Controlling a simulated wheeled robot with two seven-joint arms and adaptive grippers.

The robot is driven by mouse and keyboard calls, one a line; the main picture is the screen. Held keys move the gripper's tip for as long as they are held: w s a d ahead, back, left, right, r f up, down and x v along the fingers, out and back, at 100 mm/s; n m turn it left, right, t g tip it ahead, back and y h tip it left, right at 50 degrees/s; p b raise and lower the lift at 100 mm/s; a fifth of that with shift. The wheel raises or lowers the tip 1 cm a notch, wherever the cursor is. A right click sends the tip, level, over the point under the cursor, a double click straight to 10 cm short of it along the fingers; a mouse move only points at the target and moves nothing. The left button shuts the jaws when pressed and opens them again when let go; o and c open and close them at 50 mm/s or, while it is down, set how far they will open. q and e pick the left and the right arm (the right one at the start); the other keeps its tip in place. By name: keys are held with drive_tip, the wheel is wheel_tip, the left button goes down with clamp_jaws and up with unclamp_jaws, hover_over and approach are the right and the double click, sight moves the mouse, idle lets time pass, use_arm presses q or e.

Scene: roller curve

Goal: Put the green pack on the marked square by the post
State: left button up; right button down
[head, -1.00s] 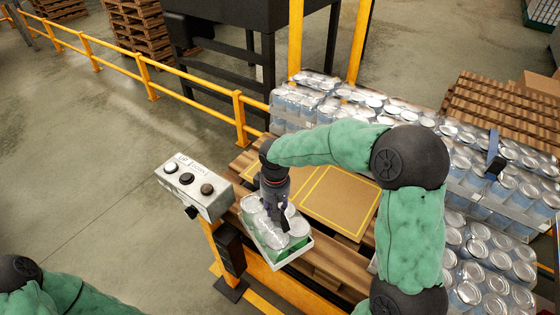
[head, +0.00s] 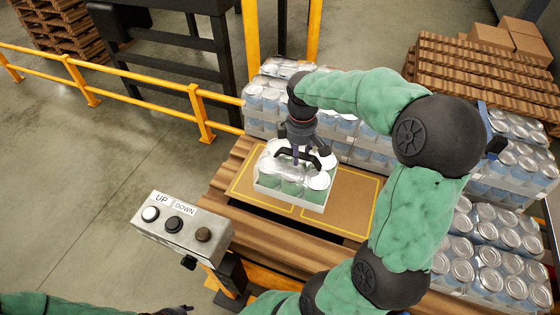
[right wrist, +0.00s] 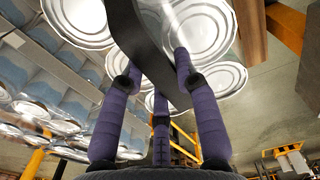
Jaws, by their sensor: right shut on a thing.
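The green pack (head: 290,186) is a white tray of silver-topped cans with green labels. My right gripper (head: 303,160) is shut on it from above. The right wrist view shows the purple fingers against the can tops (right wrist: 205,30). The pack is over the brown sheet (head: 345,195), across the middle of its yellow-outlined squares; I cannot tell whether it touches the sheet. The pack hides part of the yellow lines. A grey UP/DOWN button box (head: 182,232) stands on a post nearer me. Only a dark tip of my left gripper (head: 178,310) shows at the bottom edge.
Blue-labelled can packs (head: 265,97) stand behind the sheet, with more (head: 490,255) at the right. A yellow rail (head: 130,85) runs at the left, and yellow uprights (head: 252,35) stand behind. The right part of the sheet is bare.

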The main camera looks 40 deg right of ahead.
sight(278, 145)
drive_tip(key=w+f, duration=0.1)
drive_tip(key=w, duration=0.2)
drive_tip(key=w+f+b, duration=0.1)
drive_tip(key=w, duration=0.1)
drive_tip(key=w+f, duration=0.2)
drive_tip(key=w, duration=0.1)
drive_tip(key=shift+w+a, duration=0.25)
drive_tip(key=shift+w, duration=0.05)
drive_tip(key=w+f, duration=0.1)
drive_tip(key=f, duration=0.1)
drive_tip(key=w+f+b, duration=0.1)
drive_tip(key=w+f, duration=0.1)
drive_tip(key=shift+w, duration=0.15)
drive_tip(key=shift+w+f+b, duration=0.2)
drive_tip(key=shift+f+b, duration=0.05)
drive_tip(key=shift+f, duration=0.5)
drive_tip(key=shift+w+f+b, duration=0.2)
drive_tip(key=shift+f+b, duration=0.1)
drive_tip(key=shift+f, duration=0.4)
drive_tip(key=shift+w+f+b, duration=0.2)
drive_tip(key=shift+f+b, duration=0.05)
drive_tip(key=shift+f, duration=0.6)
drive_tip(key=c, duration=0.9)
unclamp_jaws()
drive_tip(key=shift+s+a+f, duration=0.1)
drive_tip(key=shift+a, duration=0.05)
wheel_tip(278, 145, up, 12)
drive_tip(key=p, duration=0.3)
